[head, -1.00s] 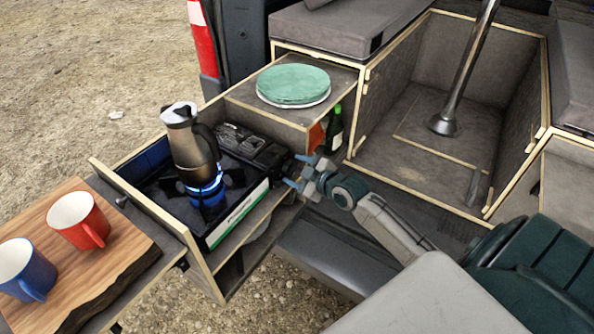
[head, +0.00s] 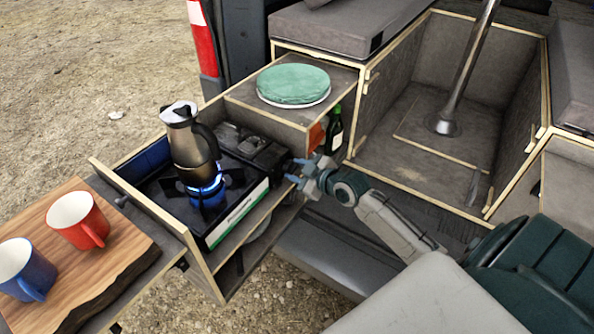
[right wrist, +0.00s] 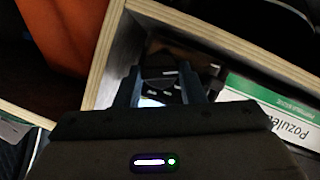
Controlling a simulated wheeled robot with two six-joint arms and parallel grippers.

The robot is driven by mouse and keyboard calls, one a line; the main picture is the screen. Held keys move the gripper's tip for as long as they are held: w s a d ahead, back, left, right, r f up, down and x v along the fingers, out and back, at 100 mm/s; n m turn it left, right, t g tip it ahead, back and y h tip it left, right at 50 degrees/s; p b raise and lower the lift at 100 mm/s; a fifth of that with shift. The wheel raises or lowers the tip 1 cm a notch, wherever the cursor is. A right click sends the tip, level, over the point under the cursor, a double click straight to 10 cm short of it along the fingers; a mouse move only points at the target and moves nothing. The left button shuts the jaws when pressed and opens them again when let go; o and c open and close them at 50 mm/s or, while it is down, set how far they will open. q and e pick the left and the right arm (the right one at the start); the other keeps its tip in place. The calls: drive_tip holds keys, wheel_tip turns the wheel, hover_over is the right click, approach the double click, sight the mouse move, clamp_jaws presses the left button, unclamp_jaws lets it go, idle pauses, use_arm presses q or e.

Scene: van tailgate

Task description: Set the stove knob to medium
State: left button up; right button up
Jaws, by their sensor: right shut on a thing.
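The camping stove (head: 240,203) is black with a white and green label on its front edge, in the wooden drawer. A metal coffee pot (head: 190,138) with a black handle stands upright on its burner, with a blue flame (head: 205,191) below it. My right gripper (head: 297,171) is at the stove's right end, shut on the stove knob. The fingers hide the knob in the head view. In the right wrist view the dark knob (right wrist: 160,85) shows between the two fingers; its setting cannot be read. My left gripper is not in view.
A wooden board (head: 115,262) at the left holds a red mug (head: 78,220) and a blue mug (head: 25,268). Green plates (head: 293,84) lie on the shelf behind the stove. A green bottle (head: 335,131) stands close behind my right gripper. The drawer walls (head: 150,212) surround the stove.

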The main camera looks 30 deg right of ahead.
drive_tip(key=shift+d+f+m+g+y+b, duration=0.15)
drive_tip(key=shift+m+g+y+b, duration=0.4)
drive_tip(key=shift+m, duration=0.55)
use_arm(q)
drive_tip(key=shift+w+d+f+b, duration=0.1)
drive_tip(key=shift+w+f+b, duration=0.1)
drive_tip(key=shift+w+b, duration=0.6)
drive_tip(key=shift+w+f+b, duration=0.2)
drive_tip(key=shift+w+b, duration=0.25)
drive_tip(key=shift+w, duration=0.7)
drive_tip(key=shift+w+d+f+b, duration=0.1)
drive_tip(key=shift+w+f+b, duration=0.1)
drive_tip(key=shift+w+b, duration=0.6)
use_arm(e)
drive_tip(key=shift+w+d+m+g+y, duration=0.1)
drive_tip(key=shift+m+g+y, duration=0.1)
drive_tip(key=shift+m+y, duration=0.8)
drive_tip(key=shift+d+m+g+y, duration=0.15)
drive_tip(key=shift+m+y, duration=0.5)
drive_tip(key=shift+m, duration=0.65)
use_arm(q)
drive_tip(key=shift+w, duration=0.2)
use_arm(e)
drive_tip(key=shift+a, duration=0.1)
drive_tip(key=o, duration=1)
